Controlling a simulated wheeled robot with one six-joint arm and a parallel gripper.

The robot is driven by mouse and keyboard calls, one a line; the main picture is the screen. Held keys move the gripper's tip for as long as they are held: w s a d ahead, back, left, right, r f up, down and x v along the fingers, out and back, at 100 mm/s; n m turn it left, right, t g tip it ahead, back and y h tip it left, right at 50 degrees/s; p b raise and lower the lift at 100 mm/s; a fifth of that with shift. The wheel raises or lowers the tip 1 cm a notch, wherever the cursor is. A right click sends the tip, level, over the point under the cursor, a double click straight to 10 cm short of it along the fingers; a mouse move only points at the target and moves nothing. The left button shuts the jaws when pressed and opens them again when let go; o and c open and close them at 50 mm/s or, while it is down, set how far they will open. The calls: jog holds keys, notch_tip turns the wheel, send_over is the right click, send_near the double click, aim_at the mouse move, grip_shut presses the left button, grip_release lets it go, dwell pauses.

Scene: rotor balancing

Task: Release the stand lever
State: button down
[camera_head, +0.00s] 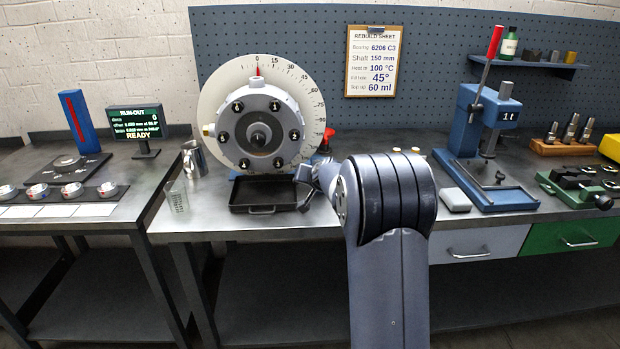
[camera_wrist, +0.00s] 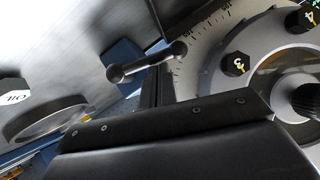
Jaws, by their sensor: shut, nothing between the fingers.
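The rotor stand carries a grey round housing (camera_head: 258,130) with several numbered bolts in front of a white degree dial (camera_head: 222,88). In the wrist view a dark lever with rounded ends (camera_wrist: 147,62) sits beside the dial's edge, tilted up to the right; it looks like the stand lever. In the head view I cannot make the lever out for sure behind my gripper. My gripper (camera_head: 304,176) is at the stand's lower right, shut and empty. Dark gripper or wrist parts fill the bottom of the wrist view, so contact with the lever cannot be told.
A black drip tray (camera_head: 236,207) lies below the housing. A metal jug (camera_head: 194,160) and a clear beaker (camera_head: 176,196) stand at left. A red-topped object (camera_head: 327,137) is behind my gripper. A blue press (camera_head: 466,125) stands at right. Bench space right of the stand is mostly hidden by my arm.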

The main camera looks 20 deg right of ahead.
dwell(0.5)
jog(key=w+r+p+v, duration=0.1)
jog(key=r+v, duration=0.1)
jog(key=v, duration=1)
jog(key=shift+d+r, duration=0.15)
jog(key=shift+r, duration=0.3)
